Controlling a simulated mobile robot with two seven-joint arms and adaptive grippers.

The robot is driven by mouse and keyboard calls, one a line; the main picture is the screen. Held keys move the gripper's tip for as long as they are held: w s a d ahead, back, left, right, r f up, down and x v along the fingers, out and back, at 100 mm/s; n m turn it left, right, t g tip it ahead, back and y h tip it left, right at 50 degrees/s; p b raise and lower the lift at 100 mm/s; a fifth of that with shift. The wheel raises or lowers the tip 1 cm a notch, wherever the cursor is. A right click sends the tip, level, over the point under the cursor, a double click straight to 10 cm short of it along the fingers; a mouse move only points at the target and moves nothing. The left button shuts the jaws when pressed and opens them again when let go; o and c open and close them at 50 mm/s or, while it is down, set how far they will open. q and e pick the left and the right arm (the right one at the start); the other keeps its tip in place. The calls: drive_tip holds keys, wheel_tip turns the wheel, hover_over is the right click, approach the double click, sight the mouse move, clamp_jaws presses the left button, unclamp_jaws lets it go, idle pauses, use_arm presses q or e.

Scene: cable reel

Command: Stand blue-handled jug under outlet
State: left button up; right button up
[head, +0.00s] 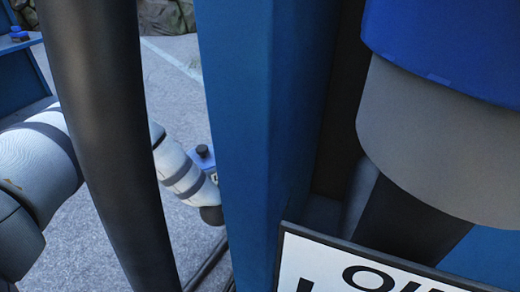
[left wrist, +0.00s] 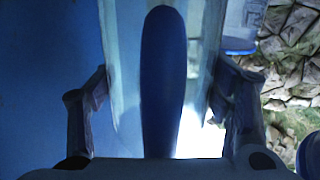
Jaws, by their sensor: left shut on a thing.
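In the left wrist view, a dark blue upright handle (left wrist: 163,80) stands between the two fingers of my left gripper (left wrist: 165,95). Behind it is the pale, translucent body of the jug (left wrist: 120,75). My left gripper is shut on the jug, with a finger at each side. In the head view, my white left arm passes behind a black hose, and its end is hidden by a blue post. The jug is not clearly visible there. I cannot make out the outlet. My right gripper is not in view.
In the head view, the thick black hose (head: 105,130) and blue post (head: 250,130) stand close in front. A large grey and blue cylinder (head: 430,130) and a lettered white sign (head: 350,270) fill the right. Grey paving (head: 100,245) shows at left. Stones (left wrist: 290,60) show in the wrist view.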

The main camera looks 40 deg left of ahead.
use_arm(q)
drive_tip(key=o, duration=1.1)
drive_tip(key=shift+f, duration=0.15)
drive_tip(key=shift+o, duration=0.4)
drive_tip(key=p+v, duration=0.2)
drive_tip(key=v, duration=1)
